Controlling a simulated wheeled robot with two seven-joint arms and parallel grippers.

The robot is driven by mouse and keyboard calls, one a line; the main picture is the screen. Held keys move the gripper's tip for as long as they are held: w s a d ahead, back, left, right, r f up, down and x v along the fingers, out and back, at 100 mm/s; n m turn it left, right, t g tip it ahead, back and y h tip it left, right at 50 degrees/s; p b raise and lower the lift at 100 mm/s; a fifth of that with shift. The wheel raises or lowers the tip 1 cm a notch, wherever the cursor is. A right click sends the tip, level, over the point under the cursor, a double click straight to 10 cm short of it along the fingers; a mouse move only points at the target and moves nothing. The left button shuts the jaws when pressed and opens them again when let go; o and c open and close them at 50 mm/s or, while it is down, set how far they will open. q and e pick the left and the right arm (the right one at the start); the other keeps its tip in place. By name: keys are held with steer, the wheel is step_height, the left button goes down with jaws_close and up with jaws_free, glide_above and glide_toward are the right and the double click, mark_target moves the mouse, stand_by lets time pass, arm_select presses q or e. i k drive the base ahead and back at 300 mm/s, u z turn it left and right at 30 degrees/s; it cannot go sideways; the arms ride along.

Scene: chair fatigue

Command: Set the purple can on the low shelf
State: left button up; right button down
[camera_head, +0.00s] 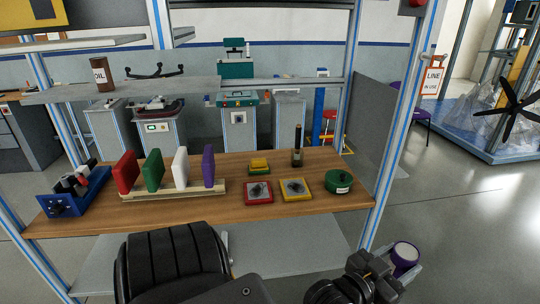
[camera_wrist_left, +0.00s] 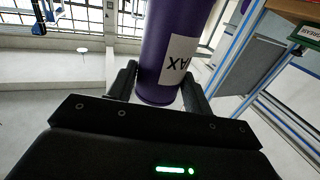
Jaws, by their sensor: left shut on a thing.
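The purple can (camera_head: 405,258) shows at the lower right of the head view, its pale round top facing up. My left gripper (camera_head: 385,275) is shut on it, in front of the rack's right post. In the left wrist view the purple can (camera_wrist_left: 172,60) stands between the two fingers of my left gripper (camera_wrist_left: 162,90), with an upside-down WAX label. The low shelf (camera_head: 300,245) is a grey board below the wooden bench top, partly hidden by my arm; its visible part is bare. My right gripper is not in view.
The wooden bench top (camera_head: 150,215) holds a rack of coloured plates (camera_head: 180,190), a blue box (camera_head: 70,198), a dark bottle (camera_head: 297,150) and a green tin (camera_head: 338,181). The blue-edged right post (camera_head: 395,140) stands between the can and the shelf.

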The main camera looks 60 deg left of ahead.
mark_target(110, 271)
steer(key=z, duration=0.1)
steer(key=k, duration=1.25)
steer(key=u, duration=1.75)
